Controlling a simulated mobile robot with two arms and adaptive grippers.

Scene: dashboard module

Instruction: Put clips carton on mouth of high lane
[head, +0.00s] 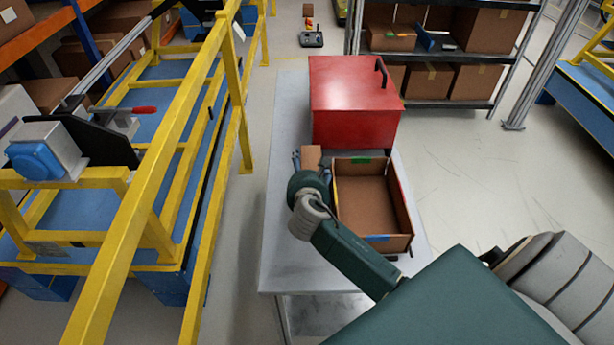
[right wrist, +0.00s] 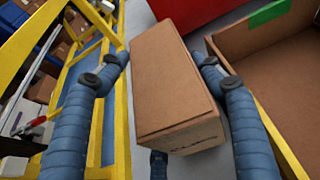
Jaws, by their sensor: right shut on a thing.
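The clips carton (right wrist: 170,80) is a small plain brown box with dark print on its near end, partly legible. In the right wrist view it sits between the two blue fingers of my right gripper (right wrist: 163,62), which is shut on it. In the head view the carton (head: 312,155) shows small above the grey table, just left of the open brown bin, with my right gripper (head: 311,164) around it. I cannot tell which part is the mouth of the high lane. My left gripper is not in view.
The open bin (head: 402,243) and a red lidded box (head: 352,105) stand on the grey table (head: 282,265). A yellow-railed frame (head: 190,120) with blue decks stands left of the table, across a gap. A dark shelf with cartons (head: 480,82) stands behind.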

